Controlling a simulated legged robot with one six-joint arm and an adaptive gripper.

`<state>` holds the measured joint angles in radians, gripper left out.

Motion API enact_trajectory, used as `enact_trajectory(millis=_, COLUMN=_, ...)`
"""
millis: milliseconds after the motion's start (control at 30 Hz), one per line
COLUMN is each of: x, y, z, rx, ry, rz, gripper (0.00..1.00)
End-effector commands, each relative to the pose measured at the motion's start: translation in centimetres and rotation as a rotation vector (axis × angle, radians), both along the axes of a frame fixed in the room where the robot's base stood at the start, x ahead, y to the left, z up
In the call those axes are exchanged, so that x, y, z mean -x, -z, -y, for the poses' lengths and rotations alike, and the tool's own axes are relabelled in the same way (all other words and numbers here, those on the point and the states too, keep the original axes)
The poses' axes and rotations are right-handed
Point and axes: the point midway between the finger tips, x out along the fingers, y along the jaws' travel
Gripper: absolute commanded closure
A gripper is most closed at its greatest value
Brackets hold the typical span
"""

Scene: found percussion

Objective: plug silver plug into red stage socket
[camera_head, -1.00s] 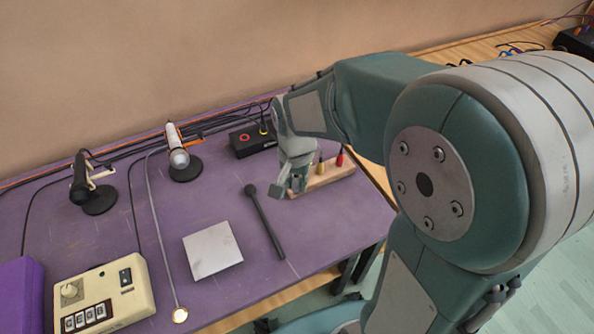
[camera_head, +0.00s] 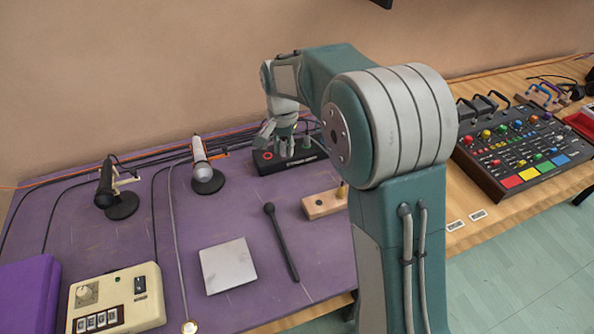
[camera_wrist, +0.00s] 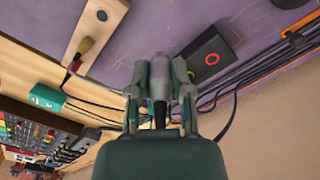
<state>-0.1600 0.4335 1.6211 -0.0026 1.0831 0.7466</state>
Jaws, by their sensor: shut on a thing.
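My gripper (camera_head: 282,140) is shut on the silver plug (camera_wrist: 159,78), which shows between the fingers in the wrist view (camera_wrist: 160,88). In the head view the fingers hide most of the plug. The black stage box (camera_head: 312,160) lies at the back of the purple table, below and behind the gripper. The red-ringed socket (camera_head: 267,156) is at the left end of its top, and it also shows in the wrist view (camera_wrist: 212,59), to the right of the plug. The plug appears apart from the socket.
A wooden plug holder (camera_head: 320,206) with a yellow plug (camera_head: 342,190) stands in front of the box. A black stick (camera_head: 281,243), a white plate (camera_head: 228,266) and two microphones (camera_head: 104,183) (camera_head: 202,160) lie or stand to the left. Cables run along the wall.

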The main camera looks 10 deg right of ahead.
Motion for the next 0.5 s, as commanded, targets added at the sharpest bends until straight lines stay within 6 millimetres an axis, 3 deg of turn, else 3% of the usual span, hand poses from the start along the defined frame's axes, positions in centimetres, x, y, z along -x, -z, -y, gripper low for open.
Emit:
enact_trajectory(millis=200, x=-5.6, y=1.2, z=-1.4, rx=0.001, ry=-0.001, rz=0.001, gripper=1.0)
enact_trajectory(millis=500, x=-11.5, y=3.4, z=-3.1, rx=0.001, ry=-0.002, rz=0.004, gripper=1.0)
